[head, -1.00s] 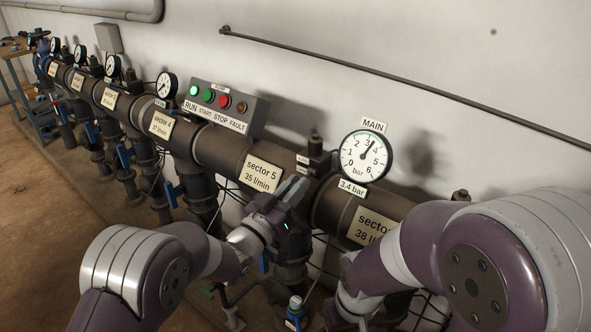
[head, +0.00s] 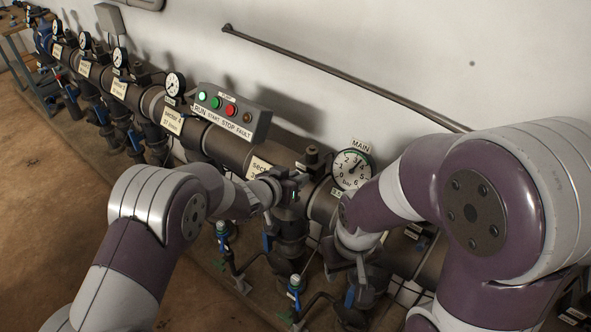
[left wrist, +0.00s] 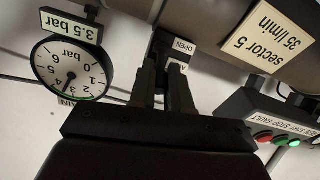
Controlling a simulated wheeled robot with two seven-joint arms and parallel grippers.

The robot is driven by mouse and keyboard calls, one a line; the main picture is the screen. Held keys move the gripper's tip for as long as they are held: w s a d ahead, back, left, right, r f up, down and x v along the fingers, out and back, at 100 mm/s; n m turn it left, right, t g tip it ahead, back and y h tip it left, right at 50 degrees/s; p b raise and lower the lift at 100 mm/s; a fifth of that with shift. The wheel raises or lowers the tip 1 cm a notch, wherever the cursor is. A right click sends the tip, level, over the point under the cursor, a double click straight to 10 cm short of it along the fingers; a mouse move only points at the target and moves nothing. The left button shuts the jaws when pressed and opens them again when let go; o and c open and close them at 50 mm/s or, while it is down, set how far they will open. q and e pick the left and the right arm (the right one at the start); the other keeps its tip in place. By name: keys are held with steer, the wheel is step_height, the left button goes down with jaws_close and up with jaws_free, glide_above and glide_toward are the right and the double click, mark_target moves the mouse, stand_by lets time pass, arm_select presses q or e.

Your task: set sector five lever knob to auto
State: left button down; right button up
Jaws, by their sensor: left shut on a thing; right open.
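The sector 5 plate (head: 262,168), partly covered, is on the large dark pipe; in the left wrist view it reads "sector 5, 35 l/min" (left wrist: 268,38). My left gripper (head: 292,180) is at the black valve block (head: 312,157) just right of that plate. In the left wrist view my left fingers (left wrist: 160,82) are shut at the block, beside an OPEN label (left wrist: 184,46) and a second label starting with A (left wrist: 177,70). The lever knob is between the fingers, mostly hidden, so its setting cannot be read. My right gripper (head: 362,268) is open, lower right, holding nothing visible.
The MAIN gauge (head: 352,170) stands close right of my left gripper; it reads 3.5 bar in the left wrist view. A RUN/START/STOP/FAULT panel (head: 232,116) with a lit green lamp is on the left. Blue-handled valves (head: 294,290) hang below. A wall rail (head: 340,75) runs above.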

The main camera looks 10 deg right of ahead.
stand_by(0.5)
arm_select(q)
steer(key=c, duration=1.1)
jaws_free()
steer(key=v, duration=1.2)
steer(key=shift+s+a+r, duration=0.1)
steer(key=shift+a+r, duration=0.05)
steer(key=shift+r, duration=0.15)
